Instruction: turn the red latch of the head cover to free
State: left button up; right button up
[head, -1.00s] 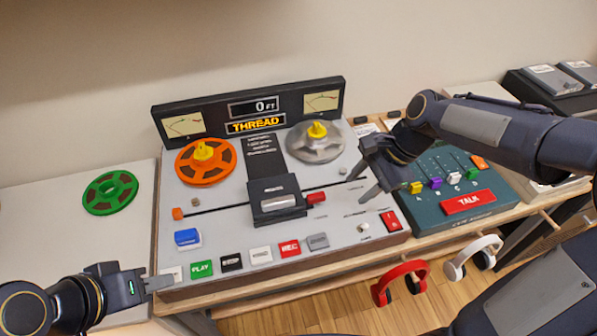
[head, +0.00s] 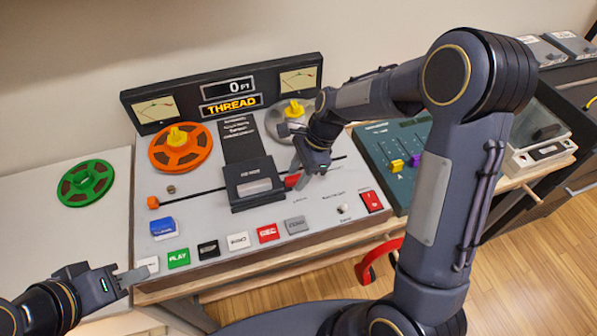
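The head cover (head: 252,188) is a black block in the middle of the tape machine's grey deck. Its red latch (head: 291,181) sticks out at the cover's right side and is partly hidden by my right gripper. My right gripper (head: 302,172) points down at the latch, with its fingers beside or touching it. I cannot tell whether they are closed on it. My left gripper (head: 138,276) is at the lower left, by the deck's front left corner and away from the cover.
An orange reel (head: 180,155) and a grey reel (head: 277,122) sit on the machine. Coloured buttons line the deck's front. A green reel (head: 85,184) lies on the left table. A teal mixer (head: 380,150) stands at right, partly behind my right arm, with red headphones (head: 376,260) below.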

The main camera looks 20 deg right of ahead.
grip_shut()
jog(key=shift+n, duration=0.4)
jog(key=shift+r+n+g+p, duration=0.1)
jog(key=shift+n+g+p, duration=0.4)
jog(key=shift+n+p, duration=0.35)
jog(key=n, duration=0.2)
jog(key=n+g+p, duration=0.1)
jog(key=n, duration=0.1)
jog(key=shift+n+g+h, duration=0.3)
jog(key=shift+n+h, duration=0.05)
jog(key=shift+h, duration=0.05)
jog(key=n, duration=0.2)
jog(key=n+g+h+p, duration=0.1)
jog(key=n, duration=0.2)
jog(key=shift+h, duration=0.3)
jog(key=n+h, duration=0.1)
jog(key=n, duration=0.1)
jog(key=n+h, duration=0.1)
jog(key=n, duration=0.2)
jog(key=shift+n+g, duration=0.3)
